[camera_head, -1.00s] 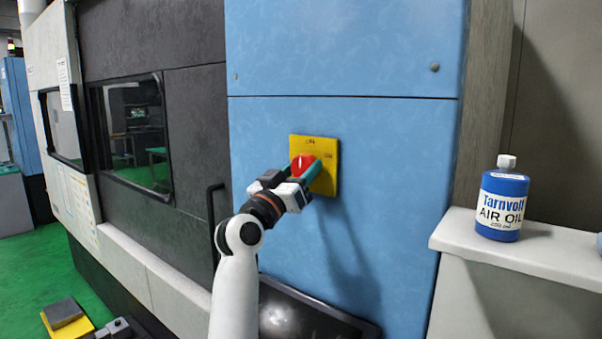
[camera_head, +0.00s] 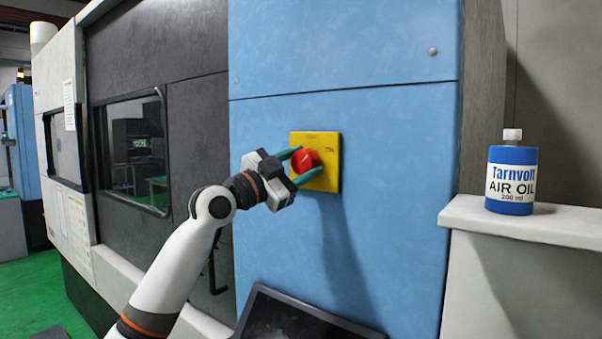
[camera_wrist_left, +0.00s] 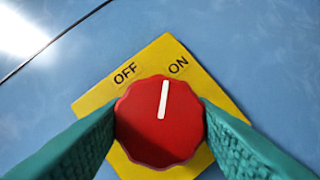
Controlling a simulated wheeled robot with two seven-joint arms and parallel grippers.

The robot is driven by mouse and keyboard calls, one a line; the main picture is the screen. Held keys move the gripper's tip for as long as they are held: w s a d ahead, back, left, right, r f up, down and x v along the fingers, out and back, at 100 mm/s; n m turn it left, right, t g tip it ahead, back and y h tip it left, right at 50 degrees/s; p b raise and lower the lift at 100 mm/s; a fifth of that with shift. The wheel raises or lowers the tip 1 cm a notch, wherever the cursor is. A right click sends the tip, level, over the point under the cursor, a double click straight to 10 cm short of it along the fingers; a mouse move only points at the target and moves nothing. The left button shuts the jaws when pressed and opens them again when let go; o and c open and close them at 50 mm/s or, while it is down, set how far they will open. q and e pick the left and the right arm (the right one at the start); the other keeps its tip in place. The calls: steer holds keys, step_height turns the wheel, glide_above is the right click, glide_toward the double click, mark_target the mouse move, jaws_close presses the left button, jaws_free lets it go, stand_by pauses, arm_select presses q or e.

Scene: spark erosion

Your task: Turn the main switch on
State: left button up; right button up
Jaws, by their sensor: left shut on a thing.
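The main switch is a round red knob (camera_head: 306,160) on a yellow plate (camera_head: 328,142) on the blue cabinet wall. In the left wrist view the knob (camera_wrist_left: 150,138) has a white mark. The mark points between the printed OFF and ON, nearer to ON. My left gripper (camera_head: 303,165) comes in from the left. Its two green fingers, which also fill the lower sides of the left wrist view (camera_wrist_left: 161,112), are shut on the knob, one on each side. My right gripper is not in view.
A blue and white air oil bottle (camera_head: 511,178) stands on a pale ledge (camera_head: 560,226) at the right. A dark screen (camera_head: 290,316) sits below the switch. A black door handle (camera_head: 215,270) is behind my left arm. The blue panel around the switch is clear.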

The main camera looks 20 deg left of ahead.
arm_select(q)
steer(key=m+g, duration=0.1)
steer(key=m, duration=0.1)
steer(key=m+g, duration=0.1)
steer(key=m, duration=0.1)
steer(key=shift+r+m+h+p, duration=0.1)
steer(key=shift+m+h+p, duration=0.2)
steer(key=m+g+p, duration=0.1)
steer(key=m, duration=0.2)
steer(key=shift+m, duration=0.4)
steer(key=shift+m+g, duration=0.4)
steer(key=shift+m, duration=0.1)
steer(key=o, duration=1)
steer(key=shift+c, duration=0.2)
steer(key=shift+s+a, duration=0.1)
